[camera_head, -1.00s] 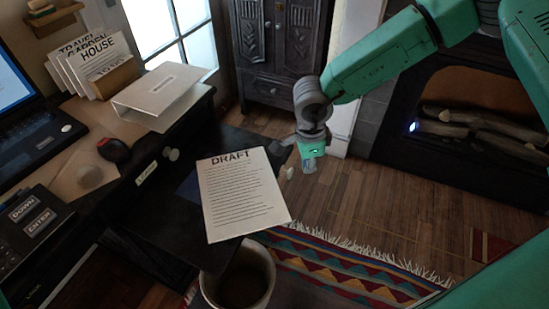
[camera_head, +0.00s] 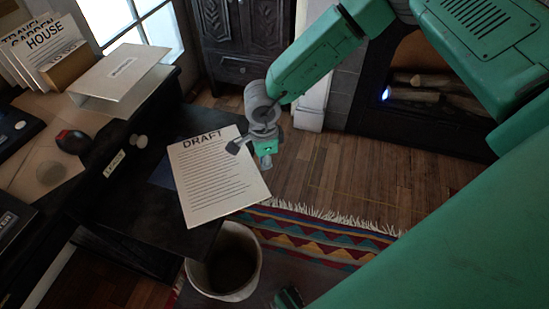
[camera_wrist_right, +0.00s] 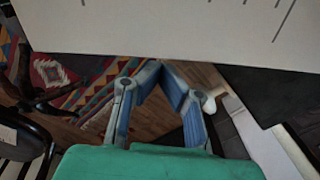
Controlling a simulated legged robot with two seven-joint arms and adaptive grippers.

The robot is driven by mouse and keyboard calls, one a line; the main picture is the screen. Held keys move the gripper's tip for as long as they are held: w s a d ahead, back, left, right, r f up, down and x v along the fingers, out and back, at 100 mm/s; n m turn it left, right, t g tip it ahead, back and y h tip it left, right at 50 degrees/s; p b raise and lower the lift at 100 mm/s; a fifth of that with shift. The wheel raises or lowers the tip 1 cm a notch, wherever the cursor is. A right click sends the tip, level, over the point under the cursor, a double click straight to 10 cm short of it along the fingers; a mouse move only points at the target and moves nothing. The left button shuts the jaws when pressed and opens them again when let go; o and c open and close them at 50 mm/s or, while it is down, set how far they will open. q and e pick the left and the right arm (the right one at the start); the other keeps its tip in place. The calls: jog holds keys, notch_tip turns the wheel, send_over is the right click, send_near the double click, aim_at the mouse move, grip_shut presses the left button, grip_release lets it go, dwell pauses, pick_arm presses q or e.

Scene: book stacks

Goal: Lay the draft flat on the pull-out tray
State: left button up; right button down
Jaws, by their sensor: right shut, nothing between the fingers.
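The draft (camera_head: 215,185), a white printed sheet headed DRAFT, lies face up over the black pull-out tray (camera_head: 135,205) in the head view. Its right side appears to reach past the tray's edge, above the floor and rug. My right gripper (camera_head: 267,163) is shut and empty beside the sheet's upper right edge, with part of it overlapping the sheet's top corner in the picture. I cannot tell whether they touch. In the right wrist view the shut fingers (camera_wrist_right: 158,68) point towards the sheet (camera_wrist_right: 180,30), which crosses the top of the picture. My left gripper is not visible.
A bin (camera_head: 228,262) stands below the tray's front edge. The desk on the left carries a white stand (camera_head: 120,72), a mouse (camera_head: 72,141) and upright papers (camera_head: 50,45). A patterned rug (camera_head: 310,238) and bare wooden floor lie right of the tray.

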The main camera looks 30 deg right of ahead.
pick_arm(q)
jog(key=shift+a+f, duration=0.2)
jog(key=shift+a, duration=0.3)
pick_arm(e)
jog(key=shift+a+r, duration=0.15)
jog(key=shift+a, duration=0.5)
